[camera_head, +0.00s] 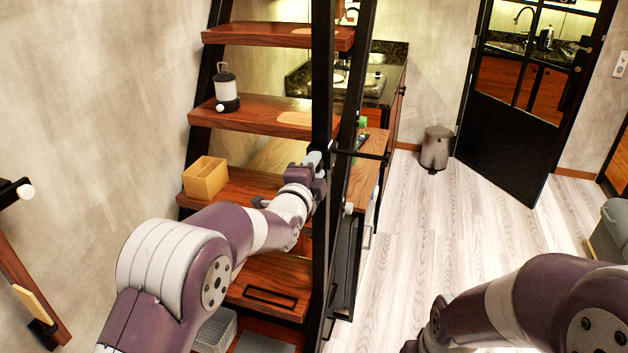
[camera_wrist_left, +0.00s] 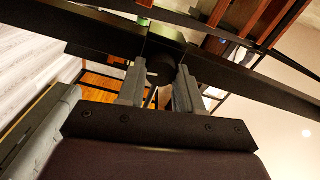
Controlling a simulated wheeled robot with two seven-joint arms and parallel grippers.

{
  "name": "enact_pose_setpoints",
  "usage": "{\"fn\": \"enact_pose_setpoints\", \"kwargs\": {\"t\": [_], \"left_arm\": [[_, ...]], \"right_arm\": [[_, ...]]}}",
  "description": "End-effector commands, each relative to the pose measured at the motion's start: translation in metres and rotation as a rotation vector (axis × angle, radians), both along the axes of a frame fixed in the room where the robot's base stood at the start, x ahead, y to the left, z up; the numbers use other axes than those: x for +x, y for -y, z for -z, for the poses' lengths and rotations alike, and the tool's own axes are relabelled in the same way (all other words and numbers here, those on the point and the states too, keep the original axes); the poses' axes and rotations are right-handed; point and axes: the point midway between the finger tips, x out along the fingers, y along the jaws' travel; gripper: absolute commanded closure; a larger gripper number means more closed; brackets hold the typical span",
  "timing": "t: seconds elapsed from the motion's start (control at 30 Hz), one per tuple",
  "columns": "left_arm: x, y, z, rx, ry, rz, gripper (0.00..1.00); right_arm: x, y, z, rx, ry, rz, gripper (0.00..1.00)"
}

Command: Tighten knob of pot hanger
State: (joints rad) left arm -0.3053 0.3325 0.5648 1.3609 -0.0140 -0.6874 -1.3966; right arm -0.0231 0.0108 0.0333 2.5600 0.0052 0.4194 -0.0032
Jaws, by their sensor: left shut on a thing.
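My left gripper (camera_head: 318,160) reaches the black upright post of the stair, at the middle of the head view. A thin black bar of the pot hanger (camera_head: 365,155) sticks out to the right of the post there. In the left wrist view a dark round knob (camera_wrist_left: 161,69) sits between the two grey fingers of my left gripper (camera_wrist_left: 160,82), which is shut on it. Black bars lie just behind the knob. In the head view the gripper and post hide the knob. My right arm is at the lower right, and its fingers cannot be made out.
Wooden stair treads (camera_head: 262,115) hold a lantern (camera_head: 226,90) and a yellow box (camera_head: 205,178). A wooden cabinet (camera_head: 362,180) stands right behind the post. A bin (camera_head: 436,148) stands by the black door (camera_head: 510,120). The pale floor (camera_head: 450,220) between is clear.

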Motion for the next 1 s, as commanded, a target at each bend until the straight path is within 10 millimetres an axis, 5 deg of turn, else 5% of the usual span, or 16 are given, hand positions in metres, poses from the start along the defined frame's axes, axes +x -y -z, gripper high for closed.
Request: {"fn": "enact_pose_setpoints", "kwargs": {"t": [0.3, 0.93, 0.97, 1.0], "left_arm": [[0.0, 0.0, 0.0, 0.131, 0.047, -0.001, 0.95], [0.0, 0.0, -0.002, 0.17, 0.059, -0.001, 0.95], [0.0, 0.0, -0.002, 0.17, 0.059, -0.001, 0.55], [0.0, 0.0, -0.001, 0.17, 0.059, -0.001, 0.42]], "right_arm": [[0.0, 0.0, 0.02, 0.0, 0.0, 0.0, 0.57], [0.0, 0.0, 0.022, 0.0, 0.0, 0.0, 0.57], [0.0, 0.0, 0.022, 0.0, 0.0, 0.0, 0.57], [0.0, 0.0, 0.022, 0.0, 0.0, 0.0, 0.57]]}}
